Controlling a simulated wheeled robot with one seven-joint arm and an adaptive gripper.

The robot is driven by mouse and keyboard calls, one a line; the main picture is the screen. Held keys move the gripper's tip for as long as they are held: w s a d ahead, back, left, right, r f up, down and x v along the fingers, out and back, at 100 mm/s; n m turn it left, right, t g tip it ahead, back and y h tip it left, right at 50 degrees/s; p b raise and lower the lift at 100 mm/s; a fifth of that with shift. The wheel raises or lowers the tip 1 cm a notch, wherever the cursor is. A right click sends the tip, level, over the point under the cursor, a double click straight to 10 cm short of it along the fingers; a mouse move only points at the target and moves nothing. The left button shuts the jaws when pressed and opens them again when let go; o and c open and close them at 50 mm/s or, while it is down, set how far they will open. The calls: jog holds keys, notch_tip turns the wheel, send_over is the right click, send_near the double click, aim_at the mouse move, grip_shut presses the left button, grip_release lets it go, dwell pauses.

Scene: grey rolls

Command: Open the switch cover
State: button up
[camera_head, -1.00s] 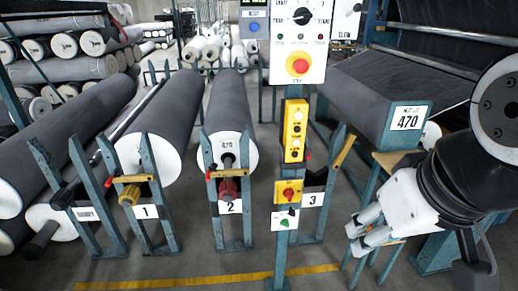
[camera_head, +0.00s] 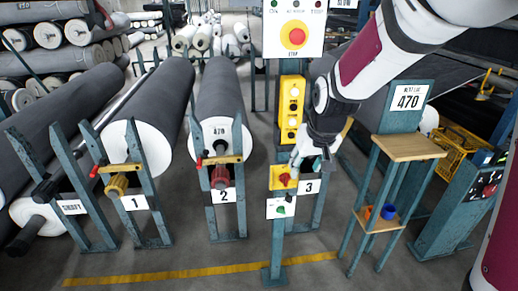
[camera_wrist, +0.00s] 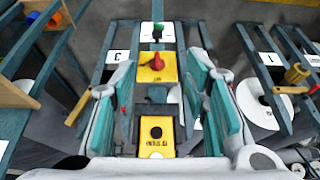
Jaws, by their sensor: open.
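A narrow post carries a yellow switch box (camera_head: 280,178) with a red knob (camera_head: 285,180). Below it is a white plate (camera_head: 271,208) with a green switch (camera_head: 281,209). I cannot make out a separate switch cover. My gripper (camera_head: 307,164) is open and empty, just right of the yellow box and partly over its right edge in the head view. In the wrist view, my open fingers (camera_wrist: 160,62) frame the yellow box (camera_wrist: 147,73) and red knob (camera_wrist: 156,62); the green switch (camera_wrist: 157,31) shows beyond. Contact cannot be told.
A yellow button panel (camera_head: 291,100) and a red stop button (camera_head: 296,40) sit higher on the post. Stands with grey rolls (camera_head: 224,95) are at left. A wooden-topped stand (camera_head: 408,147) holding small cups is at right. The floor in front (camera_head: 180,258) is clear.

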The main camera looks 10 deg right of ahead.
jog(key=b, duration=0.1)
send_near(289, 198)
jog(key=b+x, duration=0.1)
jog(key=x, duration=0.8)
jog(key=shift+w+d+f, duration=0.1)
jog(key=shift+f, duration=0.05)
grip_shut()
